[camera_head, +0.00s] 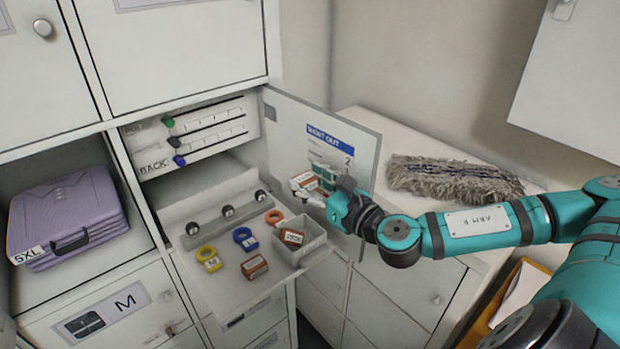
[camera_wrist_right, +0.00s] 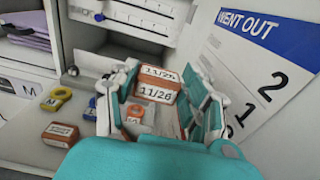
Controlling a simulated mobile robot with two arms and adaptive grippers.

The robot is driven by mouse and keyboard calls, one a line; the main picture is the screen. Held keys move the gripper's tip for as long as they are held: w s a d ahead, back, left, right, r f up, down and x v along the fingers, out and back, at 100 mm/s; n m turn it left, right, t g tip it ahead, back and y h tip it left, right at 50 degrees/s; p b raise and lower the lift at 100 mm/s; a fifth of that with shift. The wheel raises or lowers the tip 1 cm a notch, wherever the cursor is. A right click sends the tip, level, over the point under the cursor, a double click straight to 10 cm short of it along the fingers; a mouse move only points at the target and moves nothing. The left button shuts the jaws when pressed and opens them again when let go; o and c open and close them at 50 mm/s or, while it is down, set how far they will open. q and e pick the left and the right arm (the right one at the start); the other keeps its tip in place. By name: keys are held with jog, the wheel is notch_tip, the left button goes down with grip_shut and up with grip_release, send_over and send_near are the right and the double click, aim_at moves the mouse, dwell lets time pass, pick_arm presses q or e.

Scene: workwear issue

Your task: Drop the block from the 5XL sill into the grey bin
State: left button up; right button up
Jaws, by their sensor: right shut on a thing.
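My right gripper (camera_head: 312,184) is shut on a brown block with a white label (camera_head: 301,181) and holds it in the air. In the wrist view the block (camera_wrist_right: 158,84) reads 11/26 and sits between the teal-backed fingers (camera_wrist_right: 158,98). The small grey bin (camera_head: 314,244) stands on the pulled-out shelf, below the held block. Another brown labelled block (camera_head: 292,236) is in the bin. My left gripper is not in view.
The shelf (camera_head: 231,290) also bears yellow (camera_head: 208,258), blue (camera_head: 245,238) and orange (camera_head: 274,217) tags and a brown block (camera_head: 254,267). The open door (camera_head: 283,125) with its sheet stands close behind my gripper. A purple case (camera_head: 66,215) fills the left compartment. A mop head (camera_head: 452,179) lies right.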

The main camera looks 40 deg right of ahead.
notch_tip(320, 180, down, 6)
jog(key=b, duration=0.4)
jog(key=shift+a+r, duration=0.15)
jog(key=shift+r, duration=0.1)
jog(key=o, duration=1)
jog(key=s, duration=0.7)
jog(key=shift+s+d+r, duration=0.2)
jog(key=shift+d, duration=0.1)
jog(key=shift+f, duration=0.1)
